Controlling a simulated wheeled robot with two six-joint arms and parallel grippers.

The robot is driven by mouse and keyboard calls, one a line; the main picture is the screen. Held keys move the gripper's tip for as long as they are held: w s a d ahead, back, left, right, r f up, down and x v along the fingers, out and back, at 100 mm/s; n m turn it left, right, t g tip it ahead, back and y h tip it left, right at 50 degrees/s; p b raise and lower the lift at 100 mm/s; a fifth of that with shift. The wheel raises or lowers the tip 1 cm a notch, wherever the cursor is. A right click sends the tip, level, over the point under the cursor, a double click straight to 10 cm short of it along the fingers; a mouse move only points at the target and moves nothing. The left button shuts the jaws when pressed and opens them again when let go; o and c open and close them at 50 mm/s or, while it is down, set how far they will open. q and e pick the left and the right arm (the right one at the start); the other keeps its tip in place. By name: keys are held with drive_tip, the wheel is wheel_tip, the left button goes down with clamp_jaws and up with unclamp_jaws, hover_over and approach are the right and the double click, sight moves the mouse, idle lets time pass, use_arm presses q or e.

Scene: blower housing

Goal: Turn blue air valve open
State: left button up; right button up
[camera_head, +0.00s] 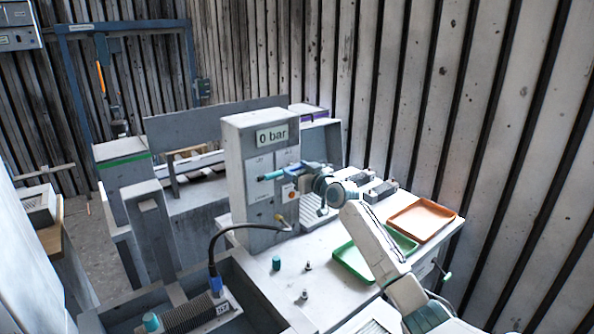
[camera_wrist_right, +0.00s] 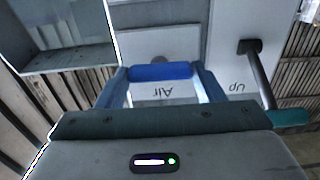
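The blue air valve handle (camera_wrist_right: 160,71) lies level across a white panel in the right wrist view, above an upside-down "Air" label. My right gripper (camera_wrist_right: 163,75) has its two blue-grey fingers wide apart, one at each end of the handle. I cannot tell whether they touch it. The cabinet's display (camera_head: 272,136) reads "0 bar". My left gripper is not in view.
A lever with a teal grip (camera_head: 270,176) sticks out of the cabinet front beside my gripper; its "Up" label shows in the wrist view. A black hose (camera_head: 222,236) runs from the cabinet front. Green (camera_head: 352,262) and orange (camera_head: 421,220) trays lie right of it.

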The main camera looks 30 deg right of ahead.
drive_tip(key=shift+c, duration=1)
drive_tip(key=shift+f+n+b, duration=0.2)
drive_tip(key=shift+n+b, duration=0.1)
drive_tip(key=shift+b, duration=0.4)
use_arm(q)
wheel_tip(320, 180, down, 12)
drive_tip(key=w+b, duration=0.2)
drive_tip(key=b, duration=1)
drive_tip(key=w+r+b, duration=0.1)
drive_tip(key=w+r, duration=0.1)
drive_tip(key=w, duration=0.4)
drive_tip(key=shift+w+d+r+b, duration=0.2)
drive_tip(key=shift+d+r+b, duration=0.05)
drive_tip(key=shift+b, duration=0.1)
use_arm(e)
drive_tip(key=shift+a+f+n, duration=0.1)
drive_tip(key=shift+n, duration=4.3)
drive_tip(key=shift+a+n, duration=0.1)
drive_tip(key=shift+n, duration=4.3)
drive_tip(key=o, duration=1)
